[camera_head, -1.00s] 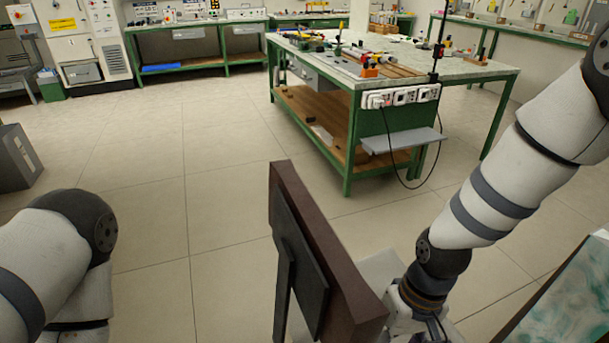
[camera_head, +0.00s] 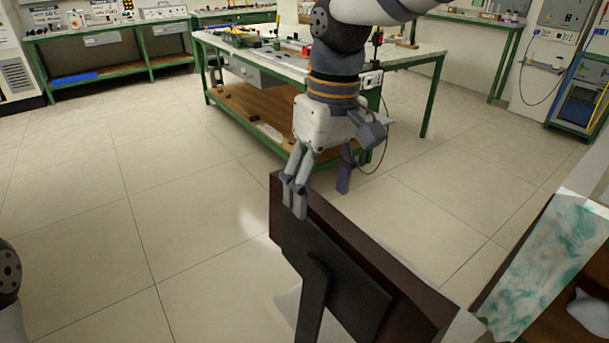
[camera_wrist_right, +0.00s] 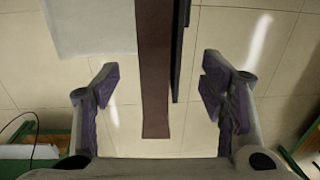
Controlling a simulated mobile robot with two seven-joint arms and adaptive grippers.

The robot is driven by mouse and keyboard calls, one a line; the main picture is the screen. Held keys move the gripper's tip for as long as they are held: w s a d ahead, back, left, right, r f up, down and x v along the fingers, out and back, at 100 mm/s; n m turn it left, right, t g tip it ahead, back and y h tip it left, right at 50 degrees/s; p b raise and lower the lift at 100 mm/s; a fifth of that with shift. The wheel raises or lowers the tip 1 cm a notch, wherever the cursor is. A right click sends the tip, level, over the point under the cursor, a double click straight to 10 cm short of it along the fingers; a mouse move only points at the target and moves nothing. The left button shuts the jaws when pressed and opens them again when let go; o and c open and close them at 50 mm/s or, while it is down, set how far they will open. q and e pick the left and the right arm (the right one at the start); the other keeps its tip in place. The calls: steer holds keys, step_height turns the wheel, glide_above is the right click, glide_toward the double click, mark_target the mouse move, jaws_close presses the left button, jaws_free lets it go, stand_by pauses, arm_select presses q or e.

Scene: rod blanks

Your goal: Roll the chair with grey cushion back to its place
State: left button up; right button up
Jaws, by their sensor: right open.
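The chair shows mainly as its brown backrest (camera_head: 400,288) with a dark support plate (camera_head: 335,278), near the bottom of the head view. A pale grey surface (camera_head: 462,328) beside the backrest's right side may be its seat cushion; a pale flat part (camera_wrist_right: 92,25) also lies left of the backrest (camera_wrist_right: 154,75) in the right wrist view. My right gripper (camera_head: 320,188) is open at the backrest's far upper end. In the right wrist view its fingers (camera_wrist_right: 168,88) stand on both sides of the backrest edge, apart from it. My left gripper is out of view.
A green-framed workbench (camera_head: 270,77) with tools stands behind my right gripper. A green-and-white patterned panel (camera_head: 540,265) is close on the right. More benches line the back wall. Open tiled floor (camera_head: 180,215) lies to the left and in the middle.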

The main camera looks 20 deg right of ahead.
mark_target(316, 239)
steer(key=f, duration=1)
steer(key=shift+s+a+f+b, duration=0.2)
steer(key=shift+a+f+b, duration=0.05)
steer(key=shift+a+b, duration=0.1)
jaws_close()
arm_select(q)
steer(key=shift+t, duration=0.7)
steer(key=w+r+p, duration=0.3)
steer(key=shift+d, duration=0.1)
arm_select(e)
steer(key=s+d, duration=1.5)
steer(key=s, duration=0.1)
steer(key=shift+s, duration=0.2)
steer(key=s+d, duration=1.4)
steer(key=s, duration=0.2)
steer(key=shift+d, duration=0.4)
